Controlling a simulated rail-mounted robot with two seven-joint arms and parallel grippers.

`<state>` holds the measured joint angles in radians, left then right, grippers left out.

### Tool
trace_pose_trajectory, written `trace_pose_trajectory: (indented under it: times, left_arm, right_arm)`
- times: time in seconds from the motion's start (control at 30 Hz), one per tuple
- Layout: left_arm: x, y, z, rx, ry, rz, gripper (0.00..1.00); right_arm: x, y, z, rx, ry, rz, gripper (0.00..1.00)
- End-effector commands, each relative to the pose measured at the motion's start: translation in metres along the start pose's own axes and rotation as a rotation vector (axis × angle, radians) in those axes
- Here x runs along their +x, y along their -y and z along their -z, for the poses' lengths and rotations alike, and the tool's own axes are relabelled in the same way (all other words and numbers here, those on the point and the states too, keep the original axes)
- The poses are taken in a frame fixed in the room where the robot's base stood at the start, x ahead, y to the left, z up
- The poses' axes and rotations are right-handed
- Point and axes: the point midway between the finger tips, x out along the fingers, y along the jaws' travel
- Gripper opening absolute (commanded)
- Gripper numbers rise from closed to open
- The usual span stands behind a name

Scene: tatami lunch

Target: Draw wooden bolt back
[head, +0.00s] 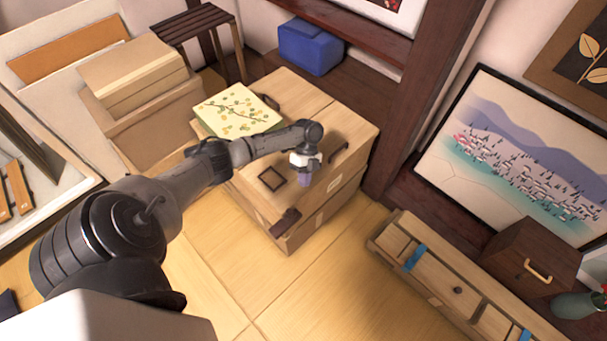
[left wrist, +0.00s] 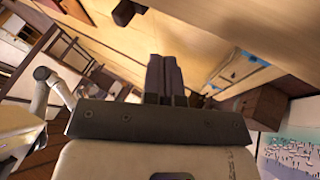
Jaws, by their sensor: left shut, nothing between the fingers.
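A pale wooden chest (head: 316,221) stands in the middle of the head view, with dark fittings on it. A dark brown piece (head: 285,222), which looks like the bolt or its latch, sits at the chest's near top edge. A dark block (left wrist: 124,12) at the top of the left wrist view may be the same piece. My left gripper (head: 304,181) points down over the chest, right of and beyond that piece and apart from it. Its fingers (left wrist: 165,62) are together and empty. My right gripper is not in view.
A dark square frame (head: 271,178) and a dark handle (head: 339,153) are on the chest top. A patterned box (head: 240,112) lies at its far left. Tatami floor (head: 320,295) is clear in front.

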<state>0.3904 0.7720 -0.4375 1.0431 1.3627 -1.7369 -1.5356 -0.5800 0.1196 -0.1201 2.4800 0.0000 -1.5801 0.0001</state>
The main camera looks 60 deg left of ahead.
Motion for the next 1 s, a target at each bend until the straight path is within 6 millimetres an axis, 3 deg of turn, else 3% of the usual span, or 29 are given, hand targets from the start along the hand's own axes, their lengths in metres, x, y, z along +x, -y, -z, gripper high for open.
trace_pose_trajectory:
  times: [0.03,0.27,0.6,1.0]
  left_arm:
    - [0.014,0.0,-0.001,0.0,-0.001,-0.004,0.0]
    - [0.057,0.0,-0.001,0.001,0.001,-0.003,0.0]
    - [0.07,-0.03,-0.001,0.0,0.002,-0.001,0.0]
    - [0.073,-0.036,0.0,-0.001,0.001,-0.001,0.0]
  right_arm:
    - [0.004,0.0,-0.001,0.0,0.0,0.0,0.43]
    - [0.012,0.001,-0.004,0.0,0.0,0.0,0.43]
    - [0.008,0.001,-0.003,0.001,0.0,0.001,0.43]
    - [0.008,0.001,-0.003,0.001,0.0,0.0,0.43]
